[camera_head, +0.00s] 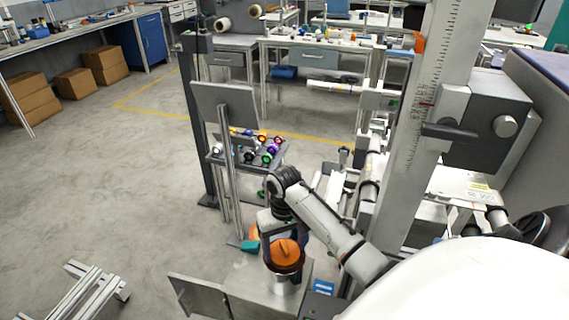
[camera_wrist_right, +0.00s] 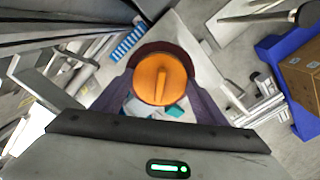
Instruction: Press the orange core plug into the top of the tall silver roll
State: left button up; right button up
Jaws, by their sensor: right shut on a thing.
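My right gripper (camera_head: 285,256) points down at the lower middle of the head view, shut on the orange core plug (camera_head: 286,250). The plug is a round orange disc with a raised bar across its top; in the right wrist view the plug (camera_wrist_right: 160,79) sits between the two dark fingers, with a dark reddish rim around it. A silver cylinder, apparently the tall silver roll (camera_head: 281,287), shows directly below the plug in the head view. Whether the plug touches it or is apart from it, I cannot tell. My left gripper is not in view.
A metal plate surface (camera_head: 250,285) surrounds the roll. A small tray (camera_head: 232,158) with several coloured rolls stands behind, beside an upright panel (camera_head: 226,107). A tall column with a scale (camera_head: 424,100) rises at right. The floor at left is mostly clear.

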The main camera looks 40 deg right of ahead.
jog(key=shift+f, duration=0.15)
jog(key=shift+r, duration=0.4)
jog(key=shift+r, duration=0.4)
jog(key=shift+f, duration=0.85)
dwell(0.8)
jog(key=shift+r, duration=0.3)
jog(key=shift+r, duration=0.55)
jog(key=shift+f, duration=0.8)
dwell(0.6)
